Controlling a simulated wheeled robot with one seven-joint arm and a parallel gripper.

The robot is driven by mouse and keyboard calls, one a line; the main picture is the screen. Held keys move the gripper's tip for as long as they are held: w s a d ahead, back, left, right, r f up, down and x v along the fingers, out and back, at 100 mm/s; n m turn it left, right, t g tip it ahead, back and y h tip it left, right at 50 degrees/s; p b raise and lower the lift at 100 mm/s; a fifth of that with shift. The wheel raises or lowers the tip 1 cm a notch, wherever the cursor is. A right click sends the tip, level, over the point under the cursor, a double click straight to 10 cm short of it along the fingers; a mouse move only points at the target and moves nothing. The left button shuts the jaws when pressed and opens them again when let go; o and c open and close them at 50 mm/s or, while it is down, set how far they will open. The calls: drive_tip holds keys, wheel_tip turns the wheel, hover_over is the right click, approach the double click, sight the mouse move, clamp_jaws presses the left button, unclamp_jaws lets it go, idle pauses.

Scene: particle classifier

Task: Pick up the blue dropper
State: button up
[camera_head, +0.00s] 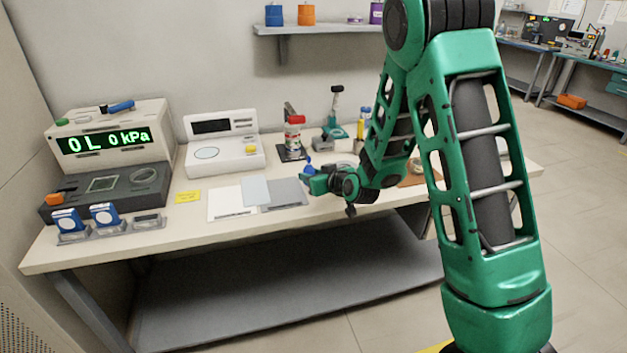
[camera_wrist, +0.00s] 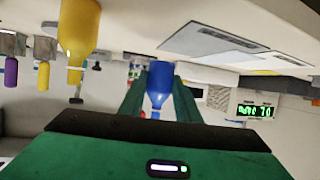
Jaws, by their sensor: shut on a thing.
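In the head view my gripper (camera_head: 308,181) is over the middle of the workbench, and a small blue part of the dropper (camera_head: 309,169) shows just above the fingertips. The rest of it is hidden by the gripper. I cannot tell from these views how far it is above the bench.
A yellow bottle (camera_wrist: 78,32) is close by in the wrist view.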

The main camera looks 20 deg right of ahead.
drive_tip(key=s+a+r, duration=0.5)
drive_tip(key=a+r, duration=0.1)
drive_tip(key=a, duration=0.2)
drive_tip(key=shift+s+a, duration=0.15)
drive_tip(key=shift+s, duration=0.25)
idle(0.4)
drive_tip(key=shift+s+r, duration=0.1)
drive_tip(key=d+f+m+h, duration=0.3)
drive_tip(key=d+m+h, duration=0.3)
drive_tip(key=d, duration=0.9)
drive_tip(key=shift+h, duration=0.6)
